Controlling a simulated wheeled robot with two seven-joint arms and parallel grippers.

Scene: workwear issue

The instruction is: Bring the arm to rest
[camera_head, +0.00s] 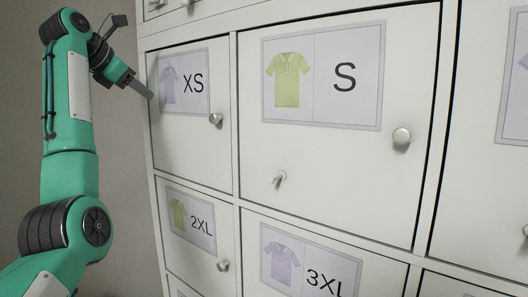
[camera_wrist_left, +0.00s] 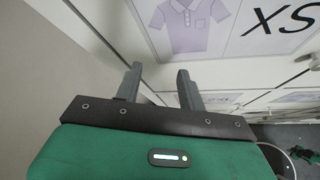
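My left arm (camera_head: 72,110) is green and comes in from the left in the head view. Its gripper (camera_head: 148,92) is at the left edge of the cabinet, beside the XS door (camera_head: 185,130). In the left wrist view the two grey fingers (camera_wrist_left: 160,78) stand apart with nothing between them. The XS label (camera_wrist_left: 235,28), with a lilac polo shirt, shows beyond the fingers. Whether the fingers touch the cabinet cannot be told. My right gripper is not in view.
The white cabinet has closed doors: S (camera_head: 335,175), 2XL (camera_head: 185,245) and 3XL (camera_head: 290,270). Round knobs (camera_head: 401,138) and a small hook (camera_head: 278,178) stick out. A bare grey wall (camera_head: 120,170) lies left of the cabinet.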

